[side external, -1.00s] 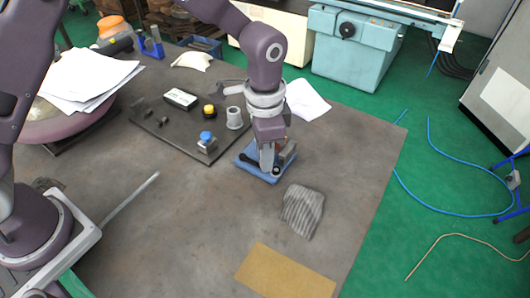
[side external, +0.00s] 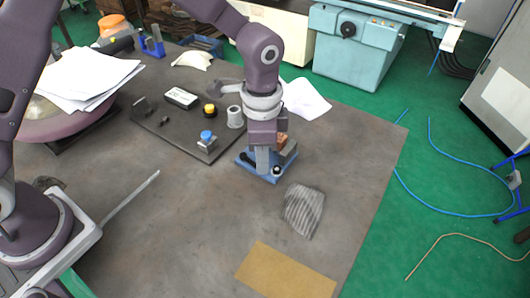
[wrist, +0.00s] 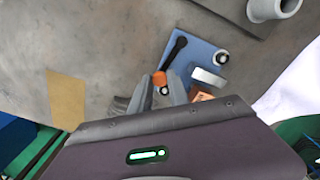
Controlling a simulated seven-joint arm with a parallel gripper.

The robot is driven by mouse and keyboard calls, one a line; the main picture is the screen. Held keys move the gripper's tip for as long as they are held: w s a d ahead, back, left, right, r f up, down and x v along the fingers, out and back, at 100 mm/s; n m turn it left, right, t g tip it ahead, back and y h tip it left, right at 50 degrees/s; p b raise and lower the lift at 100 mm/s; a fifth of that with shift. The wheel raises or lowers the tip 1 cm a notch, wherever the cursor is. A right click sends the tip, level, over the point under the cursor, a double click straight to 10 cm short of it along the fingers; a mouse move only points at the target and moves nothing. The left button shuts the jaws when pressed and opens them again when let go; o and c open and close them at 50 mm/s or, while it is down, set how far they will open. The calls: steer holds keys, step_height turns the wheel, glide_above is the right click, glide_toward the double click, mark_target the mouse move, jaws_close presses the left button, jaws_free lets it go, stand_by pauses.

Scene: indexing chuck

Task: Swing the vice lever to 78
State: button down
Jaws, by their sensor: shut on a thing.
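The vice sits on a blue base plate (side external: 271,179), which also shows in the wrist view (wrist: 198,56). Its lever (wrist: 174,52) is a black bar with an orange end piece (wrist: 159,79). My gripper (wrist: 165,88) is shut on that orange end, one finger on each side. In the side view my gripper (side external: 263,170) is low over the plate and hides most of the lever. A grey metal jaw (wrist: 207,79) and a brown block (wrist: 201,96) stand beside my fingers. A round black-and-white knob (wrist: 222,57) is on the plate. I cannot read any scale.
A dark board (side external: 175,125) with a blue button (side external: 206,135), a yellow-topped button (side external: 210,110) and a grey cup (side external: 234,117) lies left of the vice. A ribbed grey pad (side external: 303,211) and a tan sheet (side external: 286,272) lie in front. The table between is bare.

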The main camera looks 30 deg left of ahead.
steer(key=m, duration=0.1)
steer(key=s+m, duration=0.1)
steer(key=shift+s+a+m, duration=0.15)
steer(key=shift+a+m, duration=0.05)
steer(key=shift+m, duration=0.2)
steer(key=m, duration=0.1)
steer(key=s+a+m, duration=0.1)
steer(key=m, duration=0.1)
steer(key=shift+s+m, duration=0.3)
steer(key=m, duration=0.1)
steer(key=s+a+m, duration=0.1)
steer(key=m, duration=0.1)
steer(key=shift+a, duration=0.25)
steer(key=shift+s+a+m, duration=0.2)
steer(key=shift+a+m, duration=0.2)
steer(key=shift+m, duration=0.6)
steer(key=shift+s+a+m, duration=0.15)
steer(key=shift+a+m, duration=0.25)
steer(key=shift+m, duration=0.6)
steer(key=shift+a, duration=0.1)
steer(key=c, duration=1.3)
jaws_free()
steer(key=shift+o, duration=0.2)
steer(key=shift+r, duration=0.1)
